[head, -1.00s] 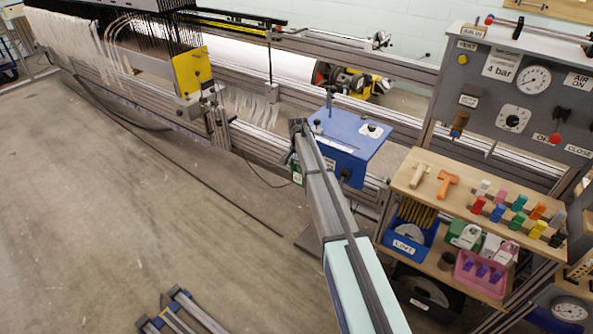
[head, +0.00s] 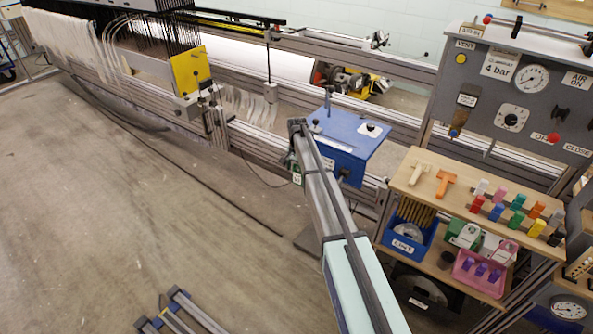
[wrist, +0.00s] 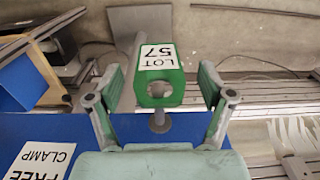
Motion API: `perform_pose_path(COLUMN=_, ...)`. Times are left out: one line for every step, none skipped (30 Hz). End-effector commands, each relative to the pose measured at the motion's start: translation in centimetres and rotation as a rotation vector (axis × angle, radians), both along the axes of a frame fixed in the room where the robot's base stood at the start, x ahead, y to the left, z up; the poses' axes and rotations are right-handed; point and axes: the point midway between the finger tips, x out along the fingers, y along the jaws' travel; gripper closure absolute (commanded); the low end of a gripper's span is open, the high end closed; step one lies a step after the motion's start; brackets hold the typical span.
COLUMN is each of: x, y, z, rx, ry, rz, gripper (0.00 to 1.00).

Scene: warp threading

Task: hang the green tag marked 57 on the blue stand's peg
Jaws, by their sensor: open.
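The green tag (wrist: 160,82) with the white label "LOT 57" is between my fingers in the wrist view, with gaps on both sides. My gripper (wrist: 160,90) is open around it. A short grey peg (wrist: 158,120) shows at the edge of the blue stand (wrist: 110,125), in line with the tag's hole. The peg seems to run into the hole, but I cannot tell how far. In the head view, the green tag (head: 296,170) shows small at the left side of the blue stand (head: 350,135), below my gripper.
A "FREE CLAMP" label (wrist: 40,160) lies on the stand's top. A wooden shelf (head: 420,195) with coloured pegs stands to the right, above a blue bin (head: 405,245) and a pink bin (head: 480,275). Loom rails run behind. The floor (head: 150,220) at left is mostly clear.

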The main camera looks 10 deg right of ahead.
Motion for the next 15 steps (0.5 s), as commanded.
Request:
perform_pose_path(x=0.7, y=-1.1, z=-0.4, rx=-0.010, ry=-0.006, rz=-0.007, gripper=0.20)
perform_pose_path(x=0.7, y=-1.1, z=-0.2, rx=-0.010, ry=-0.006, rz=-0.007, gripper=0.20)
perform_pose_path(x=0.7, y=-1.0, z=0.2, rx=-0.010, ry=-0.007, rz=-0.007, gripper=0.20)
perform_pose_path(x=0.6, y=-1.0, z=0.5, rx=-0.010, ry=-0.007, rz=-0.007, gripper=0.20)
perform_pose_path(x=0.6, y=-1.0, z=0.9, rx=-0.010, ry=-0.009, rz=-0.007, gripper=0.20)
perform_pose_path(x=0.6, y=-1.0, z=1.5, rx=-0.010, ry=-0.010, rz=-0.006, gripper=0.20)
perform_pose_path(x=0.6, y=-0.9, z=2.1, rx=-0.010, ry=-0.010, rz=-0.006, gripper=0.20)
perform_pose_path(x=0.6, y=-0.9, z=2.7, rx=-0.010, ry=-0.011, rz=-0.006, gripper=0.20)
perform_pose_path(x=0.6, y=-0.9, z=3.5, rx=-0.010, ry=-0.013, rz=-0.006, gripper=0.20)
perform_pose_path(x=0.5, y=-0.8, z=4.2, rx=-0.010, ry=-0.014, rz=-0.006, gripper=0.20)
perform_pose_path(x=0.5, y=-0.8, z=4.8, rx=-0.010, ry=-0.014, rz=-0.006, gripper=0.20)
perform_pose_path(x=0.4, y=-0.7, z=5.8, rx=-0.010, ry=-0.015, rz=-0.005, gripper=0.20)
perform_pose_path(x=0.4, y=-0.7, z=6.4, rx=-0.010, ry=-0.016, rz=-0.005, gripper=0.20)
perform_pose_path(x=0.4, y=-0.6, z=7.0, rx=-0.010, ry=-0.016, rz=-0.005, gripper=0.20)
perform_pose_path(x=0.4, y=-0.6, z=7.8, rx=-0.010, ry=-0.017, rz=-0.005, gripper=0.20)
